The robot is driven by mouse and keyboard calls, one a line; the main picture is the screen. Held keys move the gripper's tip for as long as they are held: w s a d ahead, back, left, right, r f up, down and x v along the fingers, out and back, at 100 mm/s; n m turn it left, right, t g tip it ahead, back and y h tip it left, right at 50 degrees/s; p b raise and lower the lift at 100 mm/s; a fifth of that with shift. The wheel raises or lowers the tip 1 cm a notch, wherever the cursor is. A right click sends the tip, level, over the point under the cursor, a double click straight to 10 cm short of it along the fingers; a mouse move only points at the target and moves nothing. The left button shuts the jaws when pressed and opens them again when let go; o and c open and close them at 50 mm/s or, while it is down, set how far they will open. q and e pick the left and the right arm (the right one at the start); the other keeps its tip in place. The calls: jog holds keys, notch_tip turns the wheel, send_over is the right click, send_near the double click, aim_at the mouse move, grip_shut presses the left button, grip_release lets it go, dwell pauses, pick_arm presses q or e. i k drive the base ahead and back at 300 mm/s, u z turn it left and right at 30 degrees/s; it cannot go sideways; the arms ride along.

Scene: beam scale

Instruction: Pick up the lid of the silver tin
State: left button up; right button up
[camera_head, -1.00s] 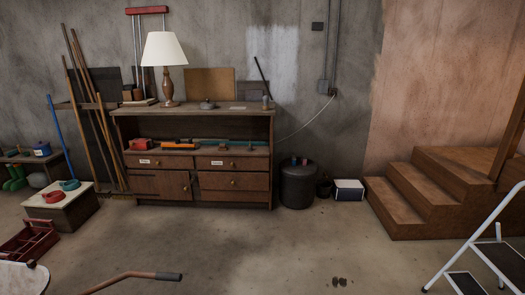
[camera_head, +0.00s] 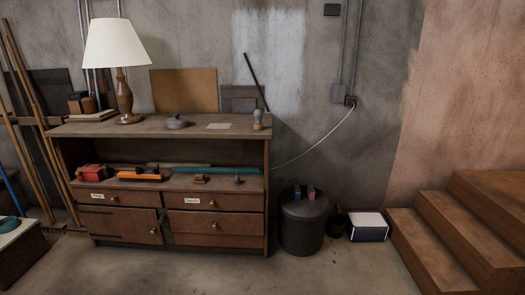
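A small, round grey object (camera_head: 177,122) with a raised knob on top stands on the wooden cabinet's top (camera_head: 150,128), right of the lamp. It may be the silver tin with its lid on, but it is too small to tell for sure. Neither of my grippers is in view.
On the cabinet top are a lamp (camera_head: 124,92), a pale paper (camera_head: 219,126) and a small bulb-shaped object (camera_head: 258,120). A dark bin (camera_head: 302,225) stands right of the cabinet, near wooden steps (camera_head: 455,225). The floor in front is clear.

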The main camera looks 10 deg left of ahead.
aim_at(177, 120)
jog(key=i, duration=3.15)
jog(key=u, duration=0.05)
